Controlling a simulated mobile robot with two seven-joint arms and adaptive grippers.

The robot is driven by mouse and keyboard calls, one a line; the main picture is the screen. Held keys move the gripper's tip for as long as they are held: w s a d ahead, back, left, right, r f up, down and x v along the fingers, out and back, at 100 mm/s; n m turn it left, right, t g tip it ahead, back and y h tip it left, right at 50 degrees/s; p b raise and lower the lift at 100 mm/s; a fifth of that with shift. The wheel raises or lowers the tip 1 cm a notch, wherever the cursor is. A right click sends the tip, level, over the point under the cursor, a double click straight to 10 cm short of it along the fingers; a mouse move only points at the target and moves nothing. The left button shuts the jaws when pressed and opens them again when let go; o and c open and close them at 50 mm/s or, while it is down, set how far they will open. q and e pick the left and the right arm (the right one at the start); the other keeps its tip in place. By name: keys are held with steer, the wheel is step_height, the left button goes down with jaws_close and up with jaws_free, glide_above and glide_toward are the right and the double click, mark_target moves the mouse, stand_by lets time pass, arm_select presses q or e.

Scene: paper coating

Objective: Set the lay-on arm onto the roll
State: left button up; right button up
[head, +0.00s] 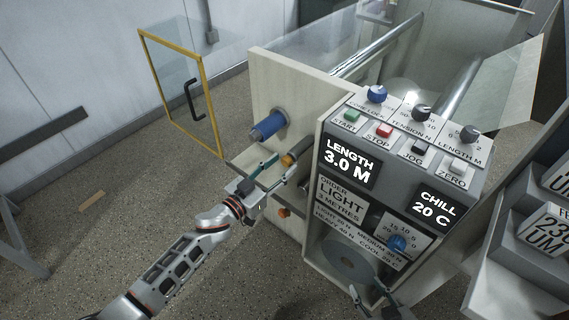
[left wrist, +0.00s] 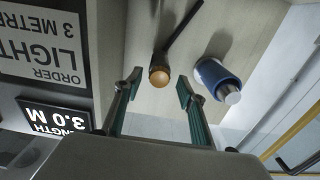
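The lay-on arm shows in the left wrist view as a dark bar (left wrist: 183,28) ending in an orange ball knob (left wrist: 160,76). In the head view the knob (head: 288,160) sits on the machine's pale side panel, below the blue roll (head: 268,126). The blue roll (left wrist: 217,78) on its spindle is to the right of the knob in the left wrist view, apart from it. My left gripper (head: 280,170) is open, its green-padded fingers (left wrist: 158,84) spread either side of the knob; I see no contact. My right gripper (head: 372,302) is partly visible at the bottom edge; its opening is unclear.
The control box (head: 400,165) with knobs, buttons and displays stands close to the right of my left gripper. A yellow-framed clear door (head: 180,95) stands open at the left. An orange knob (head: 284,212) sits lower on the panel. The floor at left is mostly clear.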

arm_select(q)
steer(key=shift+x, duration=1)
steer(key=shift+c, duration=0.5)
jaws_close()
steer(key=shift+w+a+r+p, duration=0.15)
steer(key=shift+a+r+p, duration=0.05)
steer(key=shift+r+p, duration=0.1)
steer(key=w+a+n+p, duration=0.4)
steer(key=a+n, duration=0.1)
steer(key=shift+a+r+n+p, duration=0.3)
steer(key=shift+a+r+p, duration=0.05)
steer(key=shift+p, duration=0.05)
